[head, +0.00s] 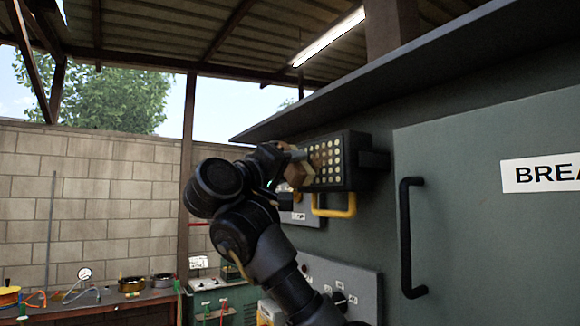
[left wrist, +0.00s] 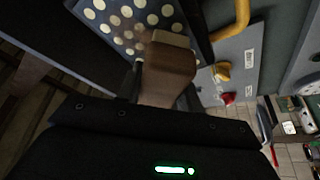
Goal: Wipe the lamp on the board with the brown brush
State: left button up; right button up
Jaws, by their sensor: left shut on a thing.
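The lamp (head: 336,160) is a dark box with rows of pale round dots, mounted on the grey-green board. It also shows at the top of the left wrist view (left wrist: 122,22). The brown brush (left wrist: 168,72) is a block in the middle of the left wrist view, its end overlapping the dotted face. In the head view the brush (head: 297,174) is partly hidden by my gripper. My left gripper (head: 288,158) is shut on the brush, right by the left side of the lamp face. I cannot tell whether brush and face touch. My right gripper is not in view.
A yellow handle (head: 334,208) hangs below the lamp. A cabinet door with a black handle (head: 411,238) is to the right. A sloping dark roof edge (head: 380,70) overhangs the lamp. A workbench stands at lower left.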

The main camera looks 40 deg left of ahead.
aim_at(321, 162)
pick_arm(q)
jog(key=shift+w+d, duration=0.2)
jog(key=shift+w, duration=0.35)
jog(key=shift+w+d, duration=0.15)
jog(key=shift+w, duration=0.4)
dwell(0.3)
jog(key=shift+s+d, duration=0.35)
jog(key=shift+d, duration=0.55)
jog(key=shift+s+d, duration=0.35)
jog(key=shift+d, duration=0.55)
jog(key=shift+s+d+b, duration=0.15)
jog(key=shift+s+d, duration=0.1)
jog(key=shift+d, duration=0.7)
jog(key=shift+s+d+b, duration=0.15)
jog(key=shift+s+d, duration=0.05)
jog(key=shift+d, duration=0.7)
jog(key=shift+b, duration=0.3)
jog(key=shift+w+a, duration=0.25)
jog(key=shift+a, duration=0.3)
jog(key=shift+w+a+b, duration=0.2)
jog(key=shift+a+b, duration=0.05)
jog(key=shift+a, duration=0.4)
jog(key=shift+w+a+b, duration=0.2)
jog(key=shift+a+b, duration=0.05)
jog(key=shift+a, duration=0.35)
jog(key=shift+a, duration=0.1)
